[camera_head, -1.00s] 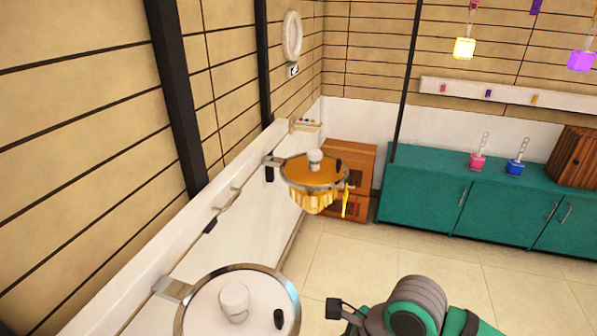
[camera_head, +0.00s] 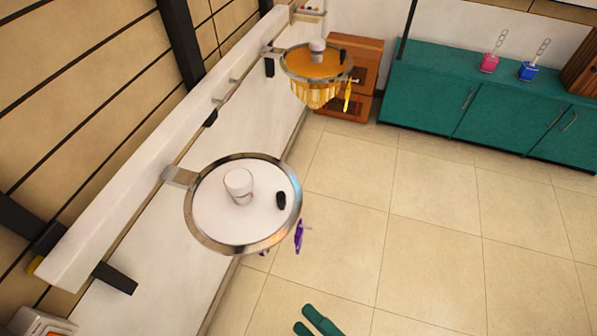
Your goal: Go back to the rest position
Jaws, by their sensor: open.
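My gripper (camera_head: 303,318) shows at the bottom edge as two green fingers, slightly apart, pointing left. It is open, with nothing seen between the fingers. The rest of my arm is below the frame. The gripper appears over the tiled floor (camera_head: 400,260), apart from the wall fixtures.
A white round plate with a metal ring (camera_head: 243,243) juts from the left wall, carrying a white cup (camera_head: 239,184). Behind it is an orange round fixture (camera_head: 305,66). A wooden box (camera_head: 360,62) and teal cabinets (camera_head: 485,105) stand at the back. The floor at right is clear.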

